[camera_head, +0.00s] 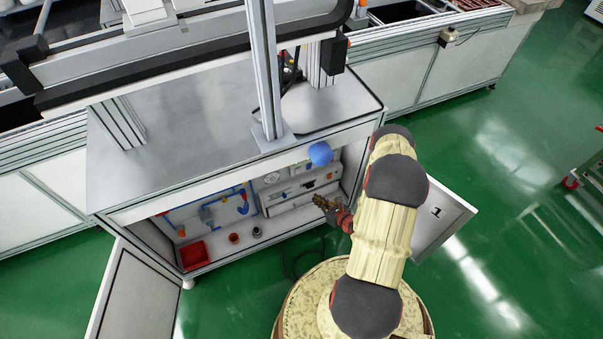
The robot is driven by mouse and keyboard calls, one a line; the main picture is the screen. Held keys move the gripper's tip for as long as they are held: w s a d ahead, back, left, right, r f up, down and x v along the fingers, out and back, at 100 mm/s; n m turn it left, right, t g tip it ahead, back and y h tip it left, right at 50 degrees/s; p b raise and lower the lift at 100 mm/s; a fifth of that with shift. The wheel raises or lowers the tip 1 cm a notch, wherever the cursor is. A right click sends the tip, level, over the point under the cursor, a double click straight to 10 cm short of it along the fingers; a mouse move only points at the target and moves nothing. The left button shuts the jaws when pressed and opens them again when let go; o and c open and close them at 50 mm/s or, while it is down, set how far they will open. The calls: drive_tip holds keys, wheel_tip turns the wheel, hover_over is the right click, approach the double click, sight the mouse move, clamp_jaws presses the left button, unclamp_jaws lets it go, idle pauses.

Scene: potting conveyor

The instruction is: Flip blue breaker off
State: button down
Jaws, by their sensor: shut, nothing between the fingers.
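An open cabinet (240,88) under the conveyor holds a panel (290,190) with rows of small fittings on its inner right side. I cannot make out a blue breaker there for certain; the fittings are too small and my gripper hides part of the panel's right end. My gripper (319,200) is shut and empty, at the right part of the cabinet opening, in front of the panel's lower right. It points left, into the cabinet. I cannot tell whether it touches anything.
Open doors stand at left (134,297) and right (441,217). A red bin (194,256), small cups and blue piping (187,213) are inside.

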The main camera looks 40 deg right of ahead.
drive_tip(key=w+d+r+m+h, duration=0.1)
drive_tip(key=d+h, duration=0.2)
drive_tip(key=d, duration=0.3)
drive_tip(key=shift+w, duration=0.15)
drive_tip(key=b, duration=0.5)
approach(309, 168)
drive_tip(key=w+f, duration=0.3)
drive_tip(key=w, duration=0.1)
drive_tip(key=shift+w+d, duration=0.4)
drive_tip(key=shift+d, duration=0.3)
drive_tip(key=shift+s+r, duration=0.1)
